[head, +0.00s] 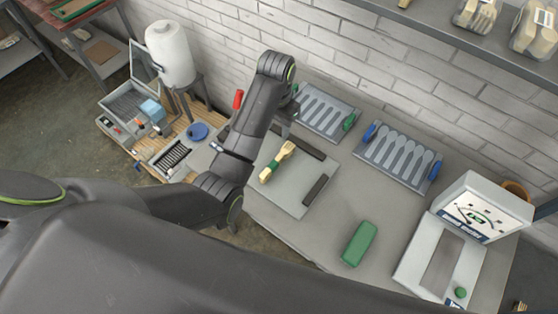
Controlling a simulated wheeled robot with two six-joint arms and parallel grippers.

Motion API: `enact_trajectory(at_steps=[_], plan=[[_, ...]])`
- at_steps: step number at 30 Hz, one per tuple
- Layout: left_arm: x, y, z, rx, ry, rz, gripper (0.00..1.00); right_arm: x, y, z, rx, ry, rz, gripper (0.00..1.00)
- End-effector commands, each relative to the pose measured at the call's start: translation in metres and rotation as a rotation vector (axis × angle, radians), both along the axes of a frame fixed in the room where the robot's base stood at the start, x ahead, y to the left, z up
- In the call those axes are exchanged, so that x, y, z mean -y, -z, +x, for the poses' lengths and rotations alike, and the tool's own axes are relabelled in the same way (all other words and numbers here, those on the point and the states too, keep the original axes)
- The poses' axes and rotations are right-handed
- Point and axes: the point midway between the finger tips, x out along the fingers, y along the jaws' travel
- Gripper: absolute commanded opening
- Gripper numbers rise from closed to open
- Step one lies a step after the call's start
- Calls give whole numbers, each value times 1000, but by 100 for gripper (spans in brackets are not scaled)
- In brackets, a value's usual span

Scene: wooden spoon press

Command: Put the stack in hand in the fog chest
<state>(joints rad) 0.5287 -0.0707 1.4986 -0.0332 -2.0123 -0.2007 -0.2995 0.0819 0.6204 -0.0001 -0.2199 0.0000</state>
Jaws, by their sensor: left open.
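My left gripper (285,122) is open, its fingers partly hidden by its own arm, above the back of a grey plate. A light wooden piece with green at its lower end (278,161) lies on that plate, below the gripper and apart from it. It may be the stack, but it is too small to tell. A grey box with a raised lid (131,102) stands at the left and may be the fog chest; no label is readable. My right gripper is not in view.
The grey plate (297,185) has dark bars. Two spoon-shaped moulds (324,112) (398,158) lie by the brick wall. A green block (359,244) lies in front, and a scale-like device (440,262) stands right. A white roll (170,54) and blue disc (198,131) are left.

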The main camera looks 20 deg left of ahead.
Motion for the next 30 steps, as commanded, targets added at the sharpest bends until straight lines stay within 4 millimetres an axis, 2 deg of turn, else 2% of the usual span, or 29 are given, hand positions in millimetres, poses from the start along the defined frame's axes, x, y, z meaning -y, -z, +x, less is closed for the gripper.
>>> enact_trajectory(at_steps=[1, 6, 12, 16, 23, 30], plan=[[0, 11, -1, -2, 0, 0, 41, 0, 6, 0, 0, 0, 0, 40], [0, 45, -1, -5, 0, -1, 41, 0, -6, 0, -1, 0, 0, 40], [1, 81, -1, -2, 1, -2, 41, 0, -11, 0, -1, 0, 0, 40], [1, 95, 0, 1, 1, -1, 41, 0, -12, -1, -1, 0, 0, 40], [2, 105, -1, 1, 1, -1, 41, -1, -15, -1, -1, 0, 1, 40], [7, 133, -5, -1, 2, 0, 41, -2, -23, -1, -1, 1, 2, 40]])
